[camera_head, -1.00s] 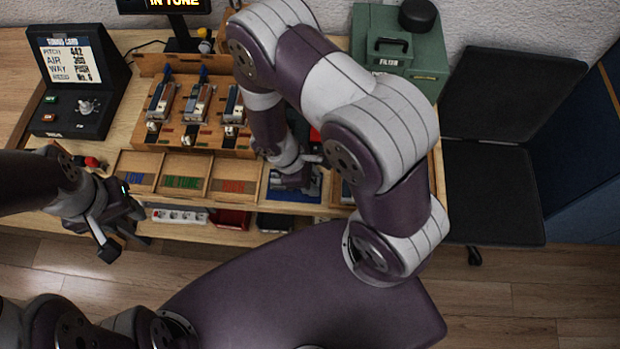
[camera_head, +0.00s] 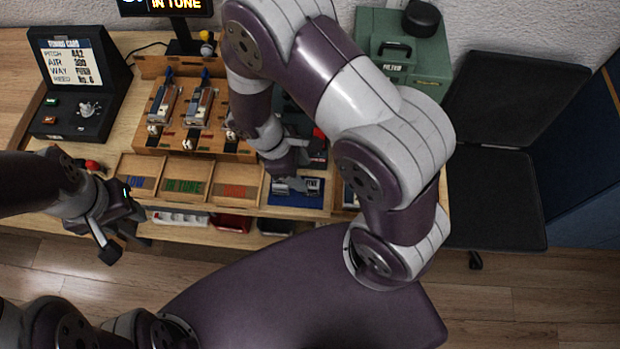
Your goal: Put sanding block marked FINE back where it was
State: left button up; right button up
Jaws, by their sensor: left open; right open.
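The sanding block marked FINE (camera_head: 311,186) lies on a blue mat (camera_head: 297,200) in the tray row at the front of the bench, right of the middle. My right gripper (camera_head: 283,170) is open just above and to the left of the block, partly hidden by my own arm. Whether its fingers touch the block cannot be told. My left gripper (camera_head: 108,240) is open and empty, in front of the bench at the left.
A wooden rack (camera_head: 190,140) with piano action parts is behind. A tuning card console (camera_head: 78,85) is at left, a green case (camera_head: 400,55) at back right.

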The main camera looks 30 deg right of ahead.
jog(key=s+v, duration=0.1)
jog(key=v, duration=0.3)
notch_tip(320, 180, up, 9)
jog(key=m+t+y, duration=0.4)
jog(key=m, duration=0.7)
send_over(314, 182)
jog(key=shift+a+r, duration=0.1)
jog(key=shift+r, duration=0.05)
jog(key=shift+s, duration=0.1)
